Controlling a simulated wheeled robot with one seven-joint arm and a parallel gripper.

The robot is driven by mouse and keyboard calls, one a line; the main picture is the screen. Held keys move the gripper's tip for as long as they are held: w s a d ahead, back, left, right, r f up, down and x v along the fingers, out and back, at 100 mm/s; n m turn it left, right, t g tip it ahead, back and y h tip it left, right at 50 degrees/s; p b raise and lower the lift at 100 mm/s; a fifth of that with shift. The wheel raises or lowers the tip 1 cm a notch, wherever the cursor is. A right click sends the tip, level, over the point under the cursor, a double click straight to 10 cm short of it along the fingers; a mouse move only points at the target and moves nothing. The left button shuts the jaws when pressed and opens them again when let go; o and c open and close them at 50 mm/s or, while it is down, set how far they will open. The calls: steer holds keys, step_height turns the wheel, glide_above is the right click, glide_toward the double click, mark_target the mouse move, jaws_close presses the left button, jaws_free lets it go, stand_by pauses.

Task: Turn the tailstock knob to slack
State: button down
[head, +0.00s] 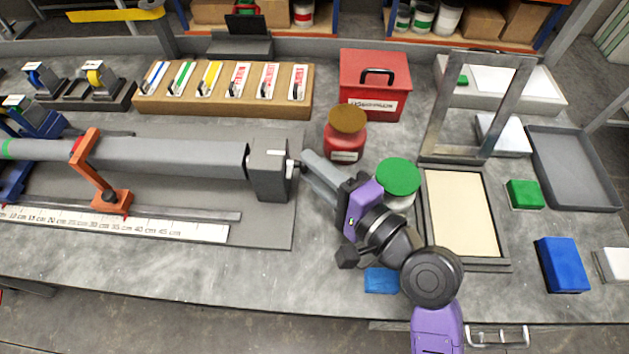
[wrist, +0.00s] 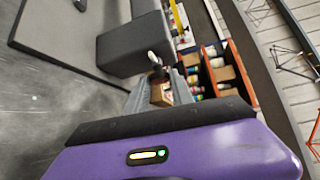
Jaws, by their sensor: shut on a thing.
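The tailstock (head: 270,170) is a grey block at the right end of the long grey tube (head: 180,158) on the bench. It also shows in the wrist view (wrist: 130,45). The small knob (head: 294,165) sits on its right face, and in the wrist view it appears as a pale and dark piece (wrist: 154,60). My gripper (head: 305,160) reaches the knob from the right, with its fingertips shut on it. The fingers hide part of the knob, and I cannot tell its turn angle.
A red pot with a brown lid (head: 346,130) stands close behind my gripper. A green-lidded pot (head: 398,177) stands close to its right. An orange clamp (head: 104,185) stands in front of the tube. A ruler (head: 130,223) lies along the front.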

steer(key=f+n+b, duration=0.1)
steer(key=b, duration=0.2)
steer(key=shift+s+t+y+b, duration=0.1)
steer(key=shift+t+y+b, duration=0.2)
steer(key=shift+t+y, duration=0.1)
steer(key=shift+a+n+b, duration=0.1)
steer(key=shift+n+b, duration=0.2)
steer(key=shift+b, duration=0.45)
steer(key=shift+r+t+y+b, duration=0.3)
steer(key=shift+t+b, duration=0.1)
steer(key=shift+b, duration=0.2)
steer(key=c, duration=1.1)
jaws_free()
